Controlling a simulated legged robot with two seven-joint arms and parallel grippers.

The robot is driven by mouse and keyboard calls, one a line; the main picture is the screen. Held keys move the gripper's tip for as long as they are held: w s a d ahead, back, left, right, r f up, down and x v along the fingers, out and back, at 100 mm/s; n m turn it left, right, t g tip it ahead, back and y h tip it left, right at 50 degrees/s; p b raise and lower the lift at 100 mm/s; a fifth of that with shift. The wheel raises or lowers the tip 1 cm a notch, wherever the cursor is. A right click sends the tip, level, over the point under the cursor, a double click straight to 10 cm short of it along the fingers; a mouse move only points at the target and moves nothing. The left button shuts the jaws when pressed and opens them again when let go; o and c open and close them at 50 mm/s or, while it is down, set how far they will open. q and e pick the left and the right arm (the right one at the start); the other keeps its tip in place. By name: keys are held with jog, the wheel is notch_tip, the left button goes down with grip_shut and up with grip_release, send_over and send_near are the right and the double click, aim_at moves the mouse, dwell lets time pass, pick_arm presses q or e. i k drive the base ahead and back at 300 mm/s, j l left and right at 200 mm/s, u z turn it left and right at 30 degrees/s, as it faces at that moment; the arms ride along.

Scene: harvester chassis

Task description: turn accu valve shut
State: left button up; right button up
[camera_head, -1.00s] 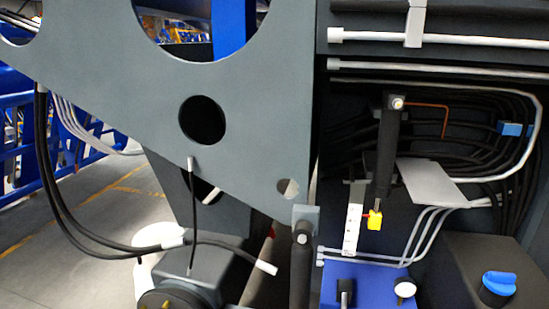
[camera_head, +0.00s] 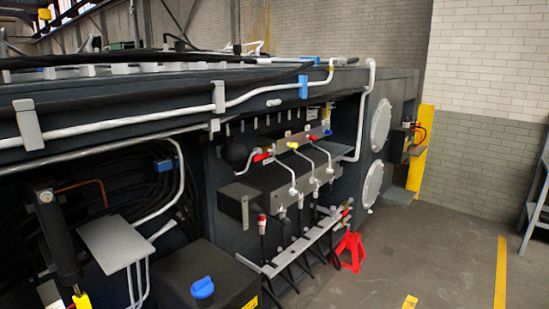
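A valve block (camera_head: 285,157) sits in a recess of the dark chassis, right of centre. A red handle (camera_head: 261,157) is at its left end, beside a black rounded accumulator-like part (camera_head: 235,153). Which of these is the accu valve is not labelled legibly, and the handle positions are too small to read. Neither of my grippers is in view.
A black box with a blue cap (camera_head: 202,288) stands in front at lower left. A lower grey rail (camera_head: 300,245) carries hoses and red-tipped fittings. A red jack stand (camera_head: 351,250) stands on the floor beyond it. The floor (camera_head: 430,250) at right is open.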

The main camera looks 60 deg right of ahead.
aim_at(266, 154)
jog(key=z, duration=1.75)
